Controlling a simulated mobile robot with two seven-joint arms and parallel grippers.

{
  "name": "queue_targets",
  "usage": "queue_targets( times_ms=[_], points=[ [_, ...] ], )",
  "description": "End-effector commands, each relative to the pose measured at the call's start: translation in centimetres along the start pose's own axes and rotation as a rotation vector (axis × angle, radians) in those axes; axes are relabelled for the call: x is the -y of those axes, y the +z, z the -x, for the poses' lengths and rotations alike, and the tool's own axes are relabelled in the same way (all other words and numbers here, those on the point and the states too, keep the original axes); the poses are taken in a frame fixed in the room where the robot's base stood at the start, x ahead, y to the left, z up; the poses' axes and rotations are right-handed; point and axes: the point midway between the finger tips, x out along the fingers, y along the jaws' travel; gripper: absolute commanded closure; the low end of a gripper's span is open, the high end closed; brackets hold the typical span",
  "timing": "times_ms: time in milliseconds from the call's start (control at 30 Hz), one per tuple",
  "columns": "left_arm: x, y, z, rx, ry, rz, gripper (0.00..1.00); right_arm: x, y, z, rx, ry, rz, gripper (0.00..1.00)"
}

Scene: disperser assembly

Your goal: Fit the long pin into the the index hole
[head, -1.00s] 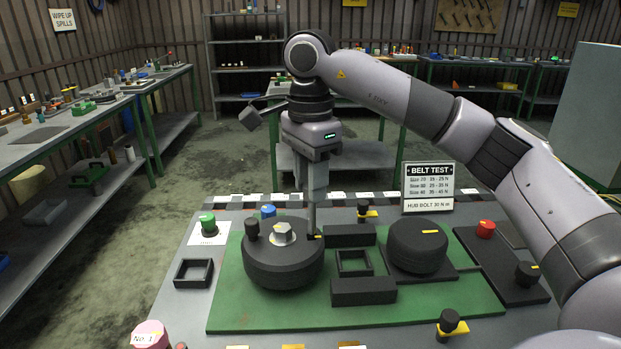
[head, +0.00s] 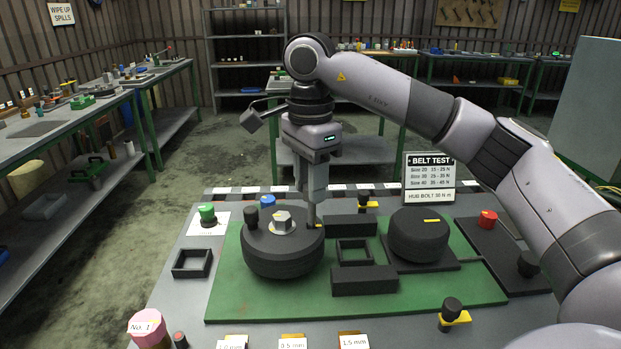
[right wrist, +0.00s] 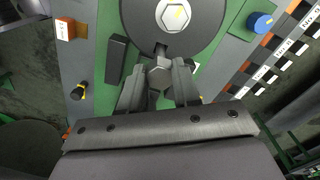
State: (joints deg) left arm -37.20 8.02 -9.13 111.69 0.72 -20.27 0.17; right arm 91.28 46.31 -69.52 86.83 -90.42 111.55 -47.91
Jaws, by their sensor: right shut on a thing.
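My right gripper (head: 311,198) is shut on the long pin (head: 311,213), a grey pin held upright. In the right wrist view its hexagonal grey head (right wrist: 160,72) shows between the fingers. The pin's lower end is at the right rim of a thick dark round disc (head: 284,262), beside a yellow mark (head: 319,226). The index hole is hidden under the pin and gripper, so I cannot tell how deep the pin sits. A large silver hex bolt (head: 283,221) stands at the disc's centre. My left gripper is not in view.
The disc stands on a green mat (head: 420,289). A black knob (head: 250,216) stands on its left rim. Black blocks (head: 364,281) and a second dark drum (head: 418,238) lie to the right. A blue-topped part (head: 267,201) is behind the disc. The mat's front is clear.

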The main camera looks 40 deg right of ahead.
Motion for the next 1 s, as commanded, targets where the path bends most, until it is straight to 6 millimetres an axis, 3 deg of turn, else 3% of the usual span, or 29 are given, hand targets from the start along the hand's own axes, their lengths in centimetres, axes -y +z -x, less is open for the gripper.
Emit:
queue_targets(
  times_ms=[1000],
  points=[
    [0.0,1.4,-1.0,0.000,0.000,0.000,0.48,0.0,0.0,-2.6,0.000,-0.001,0.000,1.00]
  ],
)
